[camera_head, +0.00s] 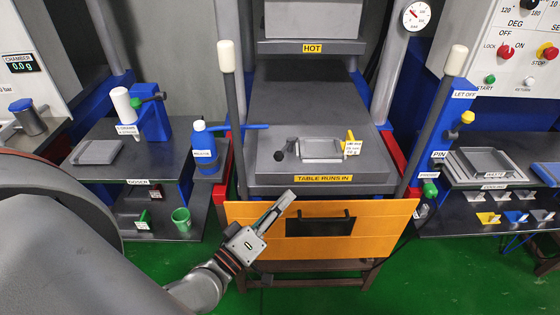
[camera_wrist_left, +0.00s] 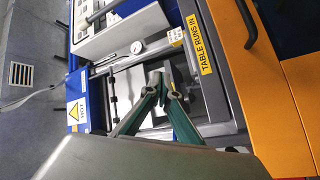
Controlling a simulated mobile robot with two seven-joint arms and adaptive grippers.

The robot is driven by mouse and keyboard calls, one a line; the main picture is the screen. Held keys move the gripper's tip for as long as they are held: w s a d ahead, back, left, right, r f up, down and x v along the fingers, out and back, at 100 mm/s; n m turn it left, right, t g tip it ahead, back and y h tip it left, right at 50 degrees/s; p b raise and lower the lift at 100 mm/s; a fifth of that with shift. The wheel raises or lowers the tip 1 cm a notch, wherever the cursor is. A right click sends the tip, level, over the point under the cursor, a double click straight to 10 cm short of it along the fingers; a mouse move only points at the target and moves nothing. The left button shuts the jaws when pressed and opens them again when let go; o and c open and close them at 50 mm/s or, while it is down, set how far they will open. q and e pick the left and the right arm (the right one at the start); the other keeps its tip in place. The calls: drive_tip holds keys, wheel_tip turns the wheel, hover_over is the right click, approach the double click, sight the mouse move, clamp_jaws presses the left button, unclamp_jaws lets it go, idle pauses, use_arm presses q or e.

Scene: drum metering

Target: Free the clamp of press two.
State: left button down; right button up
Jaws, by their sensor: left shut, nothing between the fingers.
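A press stands in the middle of the head view, with a grey table (camera_head: 270,180) marked "TABLE RUNS IN" under a plate marked "HOT". On the table lie a shallow metal tray (camera_head: 320,150), a small black knob (camera_head: 279,155) and a yellow upright piece (camera_head: 350,136) beside a white tag. No label reading press two is legible, and I cannot tell which part is the clamp. My left gripper (camera_head: 287,199) is shut and empty, in front of the table over the orange panel. Its fingertips meet in the left wrist view (camera_wrist_left: 164,78). My right gripper is not in view.
The orange panel (camera_head: 240,216) with a black handle spans the front below the table. White-topped posts (camera_head: 226,58) rise at both sides. A blue bottle (camera_head: 203,150) stands on the left bench, and a control panel (camera_head: 530,65) is at right.

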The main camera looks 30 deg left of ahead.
sight(268, 167)
use_arm(q)
drive_tip(key=w+a+f+n+g+y, duration=0.1)
drive_tip(key=w+a+n+g+y, duration=0.2)
drive_tip(key=a+n+y, duration=0.65)
drive_tip(key=w+a+n+h, duration=0.1)
drive_tip(key=w, duration=0.2)
drive_tip(key=w+a+n+h, duration=0.1)
drive_tip(key=w, duration=0.2)
drive_tip(key=w+a+f+n+h, duration=0.1)
drive_tip(key=w+n, duration=0.1)
drive_tip(key=w, duration=0.1)
drive_tip(key=shift+w+a+b, duration=0.1)
drive_tip(key=shift+b, duration=0.25)
drive_tip(key=shift+w+y, duration=0.1)
drive_tip(key=shift+y, duration=0.15)
